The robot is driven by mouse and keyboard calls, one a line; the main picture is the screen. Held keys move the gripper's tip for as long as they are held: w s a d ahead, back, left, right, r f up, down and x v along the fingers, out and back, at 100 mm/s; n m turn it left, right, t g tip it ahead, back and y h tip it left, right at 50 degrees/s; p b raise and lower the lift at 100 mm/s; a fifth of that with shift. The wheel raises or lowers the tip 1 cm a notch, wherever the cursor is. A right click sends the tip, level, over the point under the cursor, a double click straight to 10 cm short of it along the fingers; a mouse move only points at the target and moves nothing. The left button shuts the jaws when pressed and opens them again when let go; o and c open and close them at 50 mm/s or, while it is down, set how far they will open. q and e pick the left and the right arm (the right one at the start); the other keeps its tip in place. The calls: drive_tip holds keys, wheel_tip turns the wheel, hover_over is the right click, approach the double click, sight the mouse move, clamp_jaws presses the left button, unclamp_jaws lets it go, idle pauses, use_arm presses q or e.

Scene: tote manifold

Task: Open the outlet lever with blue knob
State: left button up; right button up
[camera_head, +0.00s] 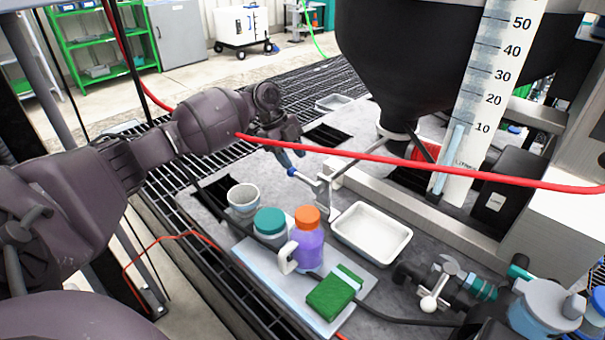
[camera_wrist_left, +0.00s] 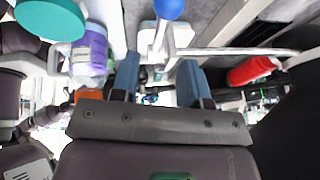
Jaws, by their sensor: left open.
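The lever with the blue knob (camera_head: 292,172) sticks out to the left from a metal bracket (camera_head: 324,196) at the outlet below the dark hopper (camera_head: 395,75). My left gripper (camera_head: 291,156) is just above and behind the knob in the head view, with its blue fingers pointing down. In the left wrist view the gripper (camera_wrist_left: 158,76) is open, its two fingers apart with nothing held between them. The blue knob (camera_wrist_left: 169,9) shows there at the top edge, beyond the fingertips. Whether a finger touches the knob cannot be told. My right gripper is not in view.
A red hose (camera_head: 400,165) crosses in front of the outlet. A white tray (camera_head: 371,234), a cup (camera_head: 243,198), a purple bottle (camera_head: 308,247), a teal-lidded jar (camera_head: 270,223) and a green sponge (camera_head: 332,295) stand nearby. A white-knobbed valve (camera_head: 430,303) is at lower right.

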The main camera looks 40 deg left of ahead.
sight(303, 177)
use_arm(q)
drive_tip(key=b+x, duration=0.1)
drive_tip(key=x, duration=0.4)
drive_tip(key=shift+d+f, duration=0.2)
drive_tip(key=shift+f, duration=0.1)
clamp_jaws()
